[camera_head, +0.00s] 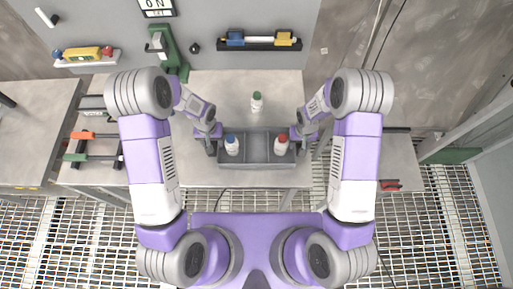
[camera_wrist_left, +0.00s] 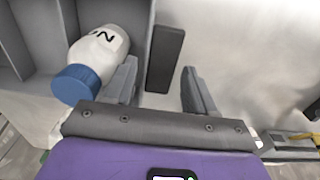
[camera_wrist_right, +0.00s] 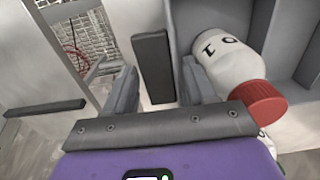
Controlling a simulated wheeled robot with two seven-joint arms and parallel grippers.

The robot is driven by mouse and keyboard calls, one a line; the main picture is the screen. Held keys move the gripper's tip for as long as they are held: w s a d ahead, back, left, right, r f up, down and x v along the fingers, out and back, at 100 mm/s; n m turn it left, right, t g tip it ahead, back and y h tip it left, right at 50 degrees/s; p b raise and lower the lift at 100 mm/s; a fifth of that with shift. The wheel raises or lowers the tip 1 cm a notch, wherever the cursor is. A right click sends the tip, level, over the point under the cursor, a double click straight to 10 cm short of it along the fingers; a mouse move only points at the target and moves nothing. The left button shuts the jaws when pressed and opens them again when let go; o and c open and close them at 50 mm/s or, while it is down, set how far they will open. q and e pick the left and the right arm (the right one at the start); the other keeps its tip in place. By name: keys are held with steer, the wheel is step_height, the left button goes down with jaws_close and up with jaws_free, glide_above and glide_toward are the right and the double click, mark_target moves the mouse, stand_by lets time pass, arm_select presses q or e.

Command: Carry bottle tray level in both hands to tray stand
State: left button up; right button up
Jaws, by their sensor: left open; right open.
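The grey bottle tray (camera_head: 258,159) sits on the table near its front edge. A blue-capped white bottle (camera_head: 232,145) stands in its left compartment, a red-capped white bottle (camera_head: 281,146) in its right one; the middle shows no bottle. My left gripper (camera_head: 212,141) is open at the tray's left end; in the left wrist view the dark handle (camera_wrist_left: 165,60) lies between its fingers. My right gripper (camera_head: 301,139) is open at the right end; in the right wrist view the other handle (camera_wrist_right: 153,68) lies between its fingers. I cannot pick out the tray stand.
A green-capped bottle (camera_head: 257,102) stands on the table behind the tray. A green fixture (camera_head: 175,55) rises at the back left. A dark wall shelf (camera_head: 259,43) holds coloured items. Clear tabletop (camera_head: 225,92) lies behind the tray; grated floor (camera_head: 425,230) is in front.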

arm_select(q)
steer(key=shift+f, duration=0.8)
arm_select(e)
steer(key=shift+f, duration=0.85)
arm_select(q)
steer(key=shift+c, duration=0.3)
arm_select(e)
steer(key=shift+c, duration=0.3)
arm_select(q)
jaws_close()
arm_select(e)
steer(key=c, duration=1)
